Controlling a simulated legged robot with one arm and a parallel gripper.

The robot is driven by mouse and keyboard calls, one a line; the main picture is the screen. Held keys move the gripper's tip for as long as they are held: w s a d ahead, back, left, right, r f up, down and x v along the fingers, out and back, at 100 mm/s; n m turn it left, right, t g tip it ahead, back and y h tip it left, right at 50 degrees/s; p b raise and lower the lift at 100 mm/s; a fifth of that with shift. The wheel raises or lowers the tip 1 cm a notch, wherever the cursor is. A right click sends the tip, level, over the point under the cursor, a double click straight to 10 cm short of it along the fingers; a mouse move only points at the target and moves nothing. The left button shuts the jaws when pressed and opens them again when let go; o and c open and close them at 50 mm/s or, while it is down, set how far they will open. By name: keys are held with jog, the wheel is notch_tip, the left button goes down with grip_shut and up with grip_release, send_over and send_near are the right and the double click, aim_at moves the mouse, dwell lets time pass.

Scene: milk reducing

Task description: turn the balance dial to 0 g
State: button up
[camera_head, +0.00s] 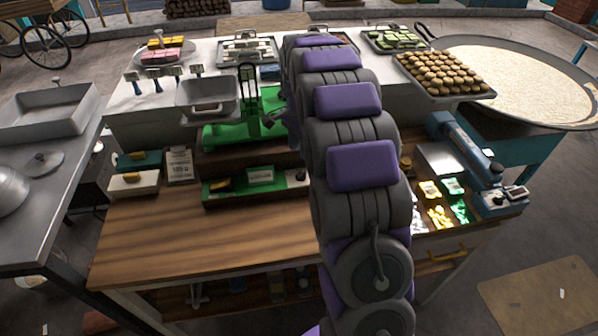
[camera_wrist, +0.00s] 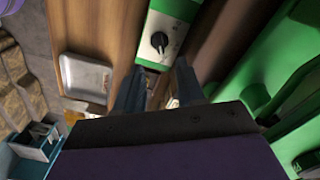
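The balance dial (camera_wrist: 160,41) is a small dark knob with a light pointer mark, on a white plate at the end of a green box. It shows top centre in the wrist view. In the head view the dial end (camera_head: 299,176) of the green box (camera_head: 230,190) sits beside my arm. The green balance (camera_head: 225,132) with a grey pan (camera_head: 208,96) stands behind it. My gripper (camera_wrist: 158,82) is open, with its two fingers apart and nothing seen between them. The dial lies beyond the fingertips; whether they touch it I cannot tell. My arm hides the gripper in the head view.
A printed card (camera_head: 180,166) and soap-like blocks (camera_head: 135,182) stand left of the green box. The wooden counter (camera_head: 190,235) is bare in front. A blue device (camera_head: 465,150) and small packets (camera_head: 440,214) are on the right.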

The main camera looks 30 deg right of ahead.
aim_at(300, 173)
notch_tip(300, 173, down, 10)
jog(key=shift+b, duration=0.85)
jog(key=shift+c, duration=0.4)
grip_shut()
